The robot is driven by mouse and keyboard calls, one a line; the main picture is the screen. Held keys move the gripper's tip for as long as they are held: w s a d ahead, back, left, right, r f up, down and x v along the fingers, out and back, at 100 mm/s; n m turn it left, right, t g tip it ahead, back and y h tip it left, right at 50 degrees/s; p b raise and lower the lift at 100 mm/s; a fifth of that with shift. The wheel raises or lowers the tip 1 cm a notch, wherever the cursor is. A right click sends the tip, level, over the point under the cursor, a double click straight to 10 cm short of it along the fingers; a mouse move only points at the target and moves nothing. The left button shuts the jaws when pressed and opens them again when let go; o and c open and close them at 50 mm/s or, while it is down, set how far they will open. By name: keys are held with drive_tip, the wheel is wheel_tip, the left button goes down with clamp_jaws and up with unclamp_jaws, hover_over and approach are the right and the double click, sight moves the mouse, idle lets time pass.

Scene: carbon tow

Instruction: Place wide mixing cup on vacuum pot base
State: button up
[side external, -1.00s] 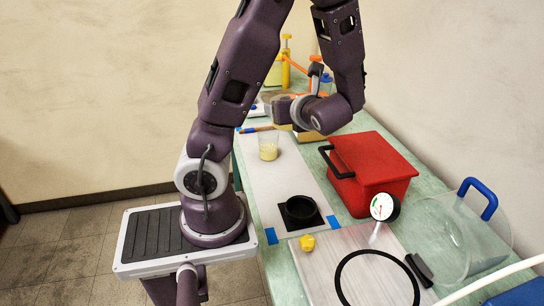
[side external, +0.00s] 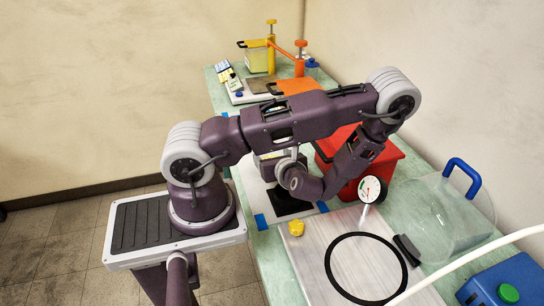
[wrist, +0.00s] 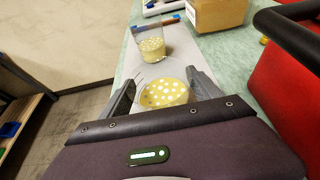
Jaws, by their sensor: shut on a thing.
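In the wrist view my gripper (wrist: 164,96) has its two fingers on either side of a wide mixing cup (wrist: 165,92) and is shut on it. The cup shows a pale yellow fill with white spots; its walls are largely hidden. I cannot tell whether the cup touches the pad. The vacuum pot base, a pale plate (side external: 314,262) with a black ring (side external: 330,275), lies bare at the front right, apart from my gripper.
A clear cup (wrist: 152,45) with yellow contents stands ahead on the white mat. A red box (side external: 385,165) is close on the right. A gauge (side external: 371,190), a clear cover with blue handle (side external: 459,165), a yellow knob (side external: 296,228) and a white hose (side external: 470,262) surround the plate.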

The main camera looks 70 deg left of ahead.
drive_tip(key=shift+f, duration=0.25)
drive_tip(key=o, duration=1.5)
